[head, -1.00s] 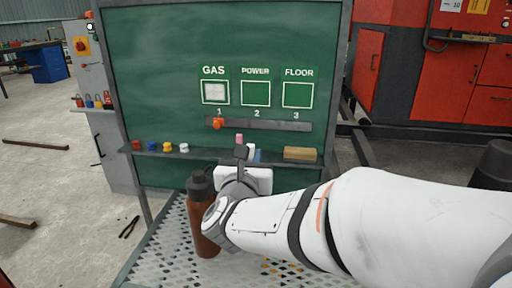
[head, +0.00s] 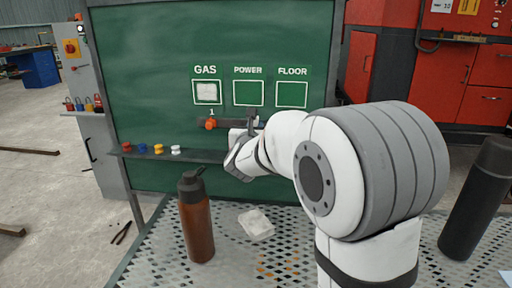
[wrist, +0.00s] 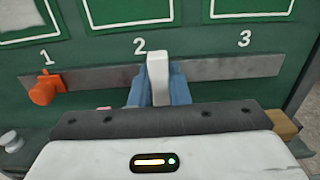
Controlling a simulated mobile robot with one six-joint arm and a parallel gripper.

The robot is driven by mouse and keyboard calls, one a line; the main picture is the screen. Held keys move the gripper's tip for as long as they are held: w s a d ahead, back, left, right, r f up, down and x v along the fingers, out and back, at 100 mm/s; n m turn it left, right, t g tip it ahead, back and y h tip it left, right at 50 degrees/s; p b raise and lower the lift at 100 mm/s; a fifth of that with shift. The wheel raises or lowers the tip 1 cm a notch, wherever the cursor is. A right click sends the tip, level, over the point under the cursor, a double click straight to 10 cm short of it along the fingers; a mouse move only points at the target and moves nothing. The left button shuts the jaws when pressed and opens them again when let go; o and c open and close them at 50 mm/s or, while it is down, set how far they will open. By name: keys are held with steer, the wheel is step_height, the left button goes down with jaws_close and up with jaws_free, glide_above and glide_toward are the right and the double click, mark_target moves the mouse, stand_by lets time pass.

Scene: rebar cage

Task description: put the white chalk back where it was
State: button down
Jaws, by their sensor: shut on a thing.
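The white chalk (wrist: 158,72) stands upright between the blue fingertips of my gripper (wrist: 157,92) in the wrist view. My gripper is shut on it, in front of the grey strip (wrist: 210,70) and just below the number 2. Whether the chalk touches the strip, I cannot tell. In the head view my gripper (head: 246,128) is near the strip, mostly hidden by my own arm, and the chalk cannot be made out. The board's ledge (head: 210,155) runs below; its right part is hidden behind my arm.
An orange piece (head: 210,124) sits on the strip under 1. Several small coloured pieces (head: 158,149) stand on the ledge's left. A tan block (wrist: 284,125) shows at right.

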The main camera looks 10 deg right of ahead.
steer(key=shift+f+b, duration=0.85)
steer(key=shift+f, duration=2.2)
steer(key=shift+f, duration=0.15)
steer(key=c, duration=1.4)
jaws_free()
steer(key=shift+s+r, duration=0.1)
steer(key=shift+r, duration=0.15)
steer(key=p+v, duration=0.1)
steer(key=v, duration=1)
steer(key=shift+s+a+f, duration=0.1)
steer(key=shift+s+a, duration=0.05)
steer(key=shift+s, duration=0.2)
